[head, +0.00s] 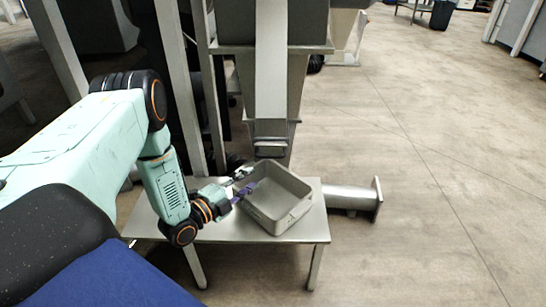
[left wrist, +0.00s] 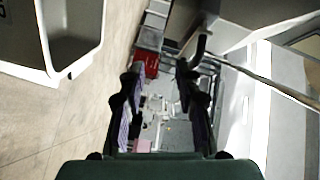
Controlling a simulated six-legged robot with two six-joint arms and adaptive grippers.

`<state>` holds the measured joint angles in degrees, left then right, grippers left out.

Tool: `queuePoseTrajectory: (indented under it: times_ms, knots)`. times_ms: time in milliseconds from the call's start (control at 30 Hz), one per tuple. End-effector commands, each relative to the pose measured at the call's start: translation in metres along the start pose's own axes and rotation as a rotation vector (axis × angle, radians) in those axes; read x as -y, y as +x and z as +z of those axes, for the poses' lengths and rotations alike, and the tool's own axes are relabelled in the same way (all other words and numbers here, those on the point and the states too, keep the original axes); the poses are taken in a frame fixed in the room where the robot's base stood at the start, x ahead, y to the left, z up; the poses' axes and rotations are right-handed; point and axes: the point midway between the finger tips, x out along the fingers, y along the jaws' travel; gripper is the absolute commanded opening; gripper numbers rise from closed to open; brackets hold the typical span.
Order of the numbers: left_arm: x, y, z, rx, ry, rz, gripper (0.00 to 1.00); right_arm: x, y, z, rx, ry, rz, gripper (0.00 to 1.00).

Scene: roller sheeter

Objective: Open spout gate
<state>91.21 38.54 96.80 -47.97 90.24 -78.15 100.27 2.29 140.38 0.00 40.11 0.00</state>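The metal spout (head: 270,95) comes down from the machine in the middle of the head view. At its lower end is a dark metal piece that looks like the gate (head: 270,148); whether it is open or shut I cannot tell. My left gripper (head: 243,182) is below and to the left of the spout end, beside the grey bin. In the left wrist view the two fingers of my left gripper (left wrist: 160,80) are apart, with nothing held between them. My right gripper is not in view.
A grey open bin (head: 293,215) stands empty on a low metal table (head: 235,232) under the spout; it also shows in the left wrist view (left wrist: 82,62). A flanged metal pipe (head: 352,197) is right of the table. Upright machine posts stand behind my left arm. Floor on the right is clear.

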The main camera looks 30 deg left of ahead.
Motion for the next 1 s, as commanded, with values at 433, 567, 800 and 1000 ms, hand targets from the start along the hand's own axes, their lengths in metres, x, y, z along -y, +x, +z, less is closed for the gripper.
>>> queuePoseTrajectory:
  times_ms: [433,567,800,1000]
  knots:
    - [0.038,0.013,-0.017,-0.094,0.417,-0.182,0.33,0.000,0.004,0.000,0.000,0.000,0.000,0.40]
    - [0.040,0.031,-0.020,-0.095,0.417,-0.182,0.33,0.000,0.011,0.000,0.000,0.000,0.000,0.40]
    - [0.044,0.066,-0.026,-0.095,0.414,-0.180,0.33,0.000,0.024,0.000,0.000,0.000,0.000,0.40]
    - [0.047,0.080,-0.029,-0.093,0.413,-0.178,0.33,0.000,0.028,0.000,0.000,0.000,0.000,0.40]
